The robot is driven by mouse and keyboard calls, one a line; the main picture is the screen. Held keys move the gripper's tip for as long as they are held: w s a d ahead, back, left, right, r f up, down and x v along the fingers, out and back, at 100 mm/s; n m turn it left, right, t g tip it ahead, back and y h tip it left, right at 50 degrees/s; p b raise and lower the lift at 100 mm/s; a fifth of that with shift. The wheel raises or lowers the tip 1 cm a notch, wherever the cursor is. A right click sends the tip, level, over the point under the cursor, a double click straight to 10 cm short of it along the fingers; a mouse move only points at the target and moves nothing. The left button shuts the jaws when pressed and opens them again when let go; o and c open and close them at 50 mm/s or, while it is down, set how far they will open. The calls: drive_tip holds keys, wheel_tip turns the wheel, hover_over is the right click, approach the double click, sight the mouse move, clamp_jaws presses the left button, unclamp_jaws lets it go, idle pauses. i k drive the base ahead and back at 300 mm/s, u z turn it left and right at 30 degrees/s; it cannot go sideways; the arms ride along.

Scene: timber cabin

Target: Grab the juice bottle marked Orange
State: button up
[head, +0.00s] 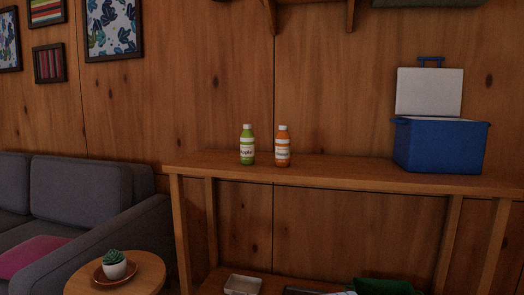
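An orange juice bottle (283,146) with a white cap and a white label stands upright on the wooden shelf table (340,170). The label's writing is too small to read surely. A green bottle (247,145) with a white cap stands just left of it, with a small gap between them; its label seems to read Apple. My gripper is not in view.
A blue cooler (440,146) with its white lid raised stands at the table's right. A grey sofa (90,200) and a round side table (150,276) with a potted succulent (114,266) are at the left. A white tray (243,285) and green container (382,287) sit below.

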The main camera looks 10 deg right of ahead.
sight(283, 139)
drive_tip(key=z, duration=0.05)
drive_tip(key=i, duration=1)
drive_tip(key=z, duration=0.05)
